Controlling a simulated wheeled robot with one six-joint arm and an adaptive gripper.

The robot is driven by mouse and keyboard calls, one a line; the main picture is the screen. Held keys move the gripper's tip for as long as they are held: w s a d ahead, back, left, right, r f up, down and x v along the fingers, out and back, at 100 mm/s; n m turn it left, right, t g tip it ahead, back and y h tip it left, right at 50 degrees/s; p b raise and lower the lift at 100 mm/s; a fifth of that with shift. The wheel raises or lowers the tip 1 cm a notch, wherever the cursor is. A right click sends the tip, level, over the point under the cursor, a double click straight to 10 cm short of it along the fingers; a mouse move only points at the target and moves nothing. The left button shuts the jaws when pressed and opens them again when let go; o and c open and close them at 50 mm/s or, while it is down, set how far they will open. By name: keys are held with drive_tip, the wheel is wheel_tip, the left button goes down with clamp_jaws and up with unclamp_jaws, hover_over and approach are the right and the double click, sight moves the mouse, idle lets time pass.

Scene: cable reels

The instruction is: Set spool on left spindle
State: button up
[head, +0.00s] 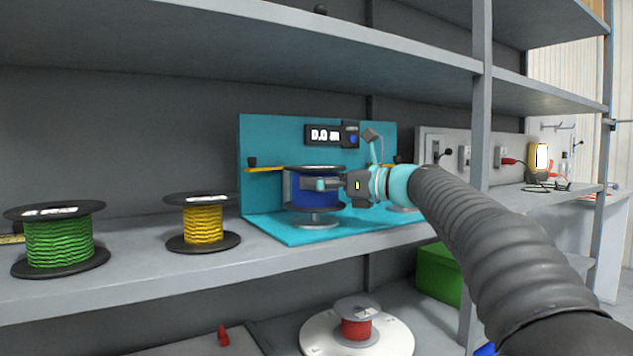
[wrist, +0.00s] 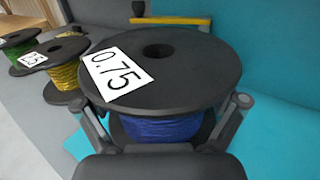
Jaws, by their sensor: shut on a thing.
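My gripper (head: 318,184) is shut on the blue spool (head: 312,193) at the left part of the teal stand (head: 263,150). In the wrist view the blue spool (wrist: 158,128) sits between both fingers. Its black top flange has a centre hole and a white label reading 0.75. The spool is upright. Below it in the head view, a grey round base with a short stem, the left spindle (head: 313,219), shows on the teal floor. I cannot tell whether the spindle is inside the spool's hole. My gripper and arm hide most of the right spindle (head: 404,208).
A green spool (head: 58,240) and a yellow spool (head: 203,222) stand on the shelf to the left. A yellow bar (head: 262,169) crosses the stand's back panel near a display (head: 323,135). A red spool (head: 356,322) sits on a white disc below. Another shelf hangs above.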

drive_tip(key=shift+f+b, duration=0.4)
drive_tip(key=shift+f, duration=0.15)
drive_tip(key=shift+f, duration=0.35)
drive_tip(key=shift+f+b, duration=0.35)
drive_tip(key=shift+b, duration=0.05)
drive_tip(key=o, duration=1.4)
drive_tip(key=shift+s, duration=0.1)
drive_tip(key=shift+f, duration=0.1)
drive_tip(key=shift+d, duration=0.1)
drive_tip(key=shift+v, duration=4.4)
